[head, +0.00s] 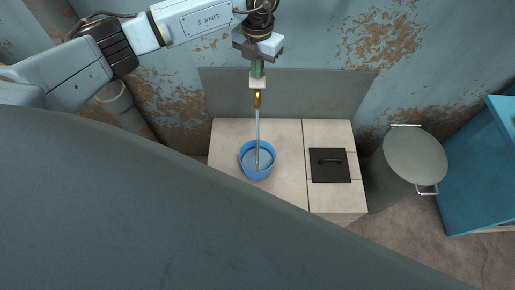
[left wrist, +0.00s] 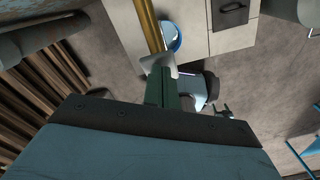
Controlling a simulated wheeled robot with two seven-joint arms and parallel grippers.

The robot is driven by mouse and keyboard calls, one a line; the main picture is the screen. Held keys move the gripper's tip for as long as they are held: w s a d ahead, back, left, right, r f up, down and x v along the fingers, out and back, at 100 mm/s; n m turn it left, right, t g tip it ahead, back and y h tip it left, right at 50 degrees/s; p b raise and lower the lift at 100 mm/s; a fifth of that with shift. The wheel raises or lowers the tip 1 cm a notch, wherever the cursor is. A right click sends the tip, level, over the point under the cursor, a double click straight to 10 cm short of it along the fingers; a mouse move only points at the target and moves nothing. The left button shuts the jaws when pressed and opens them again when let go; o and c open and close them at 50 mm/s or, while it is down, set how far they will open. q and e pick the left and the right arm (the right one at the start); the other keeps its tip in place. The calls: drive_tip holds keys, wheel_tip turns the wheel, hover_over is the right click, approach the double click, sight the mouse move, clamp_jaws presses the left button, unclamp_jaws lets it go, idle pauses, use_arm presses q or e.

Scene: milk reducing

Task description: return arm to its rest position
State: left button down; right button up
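My left gripper (head: 257,70) is high above the counter, with its arm coming in from the upper left. Its green fingers (left wrist: 165,88) are close together on a long utensil, at a white block. The utensil has a gold-brown handle (head: 257,99), which also shows in the left wrist view (left wrist: 150,25). Its thin pale shaft (head: 257,128) points down to a blue pot (head: 244,166). The lower end overlaps the pot's inside; contact with its bottom cannot be told. The pot also shows in the left wrist view (left wrist: 172,36).
The pot stands on a pale tiled counter (head: 285,140) with a dark square lid (head: 330,166) on its right part. A lidded grey metal can (head: 415,157) and a blue cabinet (head: 480,175) stand farther right. A rusty wall (head: 320,40) is behind.

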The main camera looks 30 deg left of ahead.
idle(0.7)
use_arm(q)
drive_tip(key=shift+r+p, duration=0.6)
drive_tip(key=shift+r, duration=0.1)
idle(1.6)
wheel_tip(320, 180, up, 7)
drive_tip(key=p, duration=0.5)
